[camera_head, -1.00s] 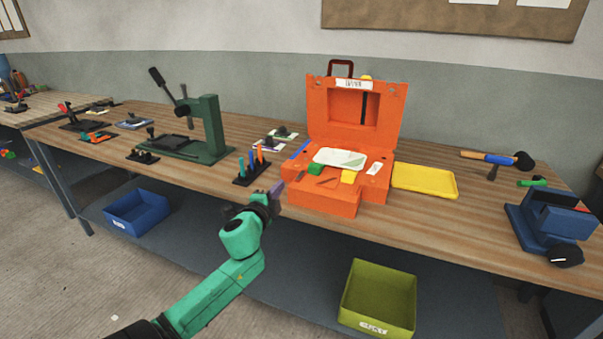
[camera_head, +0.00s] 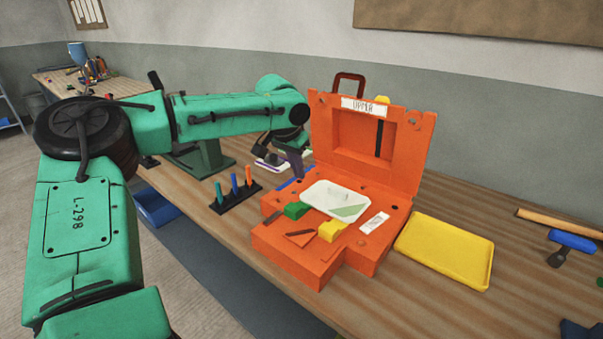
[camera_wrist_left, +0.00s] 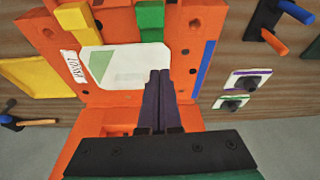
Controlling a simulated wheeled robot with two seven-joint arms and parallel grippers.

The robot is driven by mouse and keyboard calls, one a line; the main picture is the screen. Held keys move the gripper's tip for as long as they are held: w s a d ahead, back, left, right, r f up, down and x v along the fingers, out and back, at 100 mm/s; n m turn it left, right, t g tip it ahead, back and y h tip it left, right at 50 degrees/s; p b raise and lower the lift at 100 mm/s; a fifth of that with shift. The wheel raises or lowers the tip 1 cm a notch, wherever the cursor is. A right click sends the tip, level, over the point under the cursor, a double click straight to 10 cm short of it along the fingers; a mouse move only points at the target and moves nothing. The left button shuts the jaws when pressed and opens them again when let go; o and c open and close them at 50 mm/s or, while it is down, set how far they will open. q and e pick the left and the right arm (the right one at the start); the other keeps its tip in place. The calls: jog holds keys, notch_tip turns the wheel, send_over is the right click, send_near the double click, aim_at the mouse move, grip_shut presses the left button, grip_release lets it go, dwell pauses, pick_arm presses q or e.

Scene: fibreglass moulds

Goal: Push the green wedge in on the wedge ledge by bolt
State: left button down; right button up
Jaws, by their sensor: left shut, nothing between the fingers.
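The green wedge (camera_head: 296,210) sits at the left front of the white part with a green patch (camera_head: 335,201) in the orange mould (camera_head: 300,262). It also shows at the top of the left wrist view (camera_wrist_left: 150,20), at the mould's edge beyond the white part. My left gripper (camera_head: 298,172) is shut and empty, behind and left of the white part. In the left wrist view its dark fingers (camera_wrist_left: 159,75) point toward the green wedge, with a gap between. I cannot tell which spot is the ledge by the bolt. My right gripper is not in view.
A yellow wedge (camera_head: 332,231) sits right of the green one. The mould's raised lid (camera_head: 418,150) stands behind. A blue strip (camera_head: 290,181) lies along the mould's left edge. A rack (camera_head: 236,196) of coloured tools stands to the left, a yellow tray (camera_head: 445,252) to the right.

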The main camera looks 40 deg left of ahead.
aim_at(299, 204)
pick_arm(q)
jog(key=x, duration=0.3)
jog(key=shift+a+f, duration=0.1)
jog(key=shift+f, duration=0.25)
jog(key=x, duration=0.4)
jog(key=shift+w+f, duration=0.25)
jog(key=shift+w, duration=0.2)
jog(key=s, duration=0.1)
jog(key=s+p, duration=0.1)
jog(key=s, duration=0.1)
jog(key=shift+s+r+p, duration=0.3)
jog(key=shift+s+p, duration=0.05)
jog(key=shift+s+d, duration=0.2)
jog(key=shift+s, duration=0.1)
jog(key=shift+f, duration=0.2)
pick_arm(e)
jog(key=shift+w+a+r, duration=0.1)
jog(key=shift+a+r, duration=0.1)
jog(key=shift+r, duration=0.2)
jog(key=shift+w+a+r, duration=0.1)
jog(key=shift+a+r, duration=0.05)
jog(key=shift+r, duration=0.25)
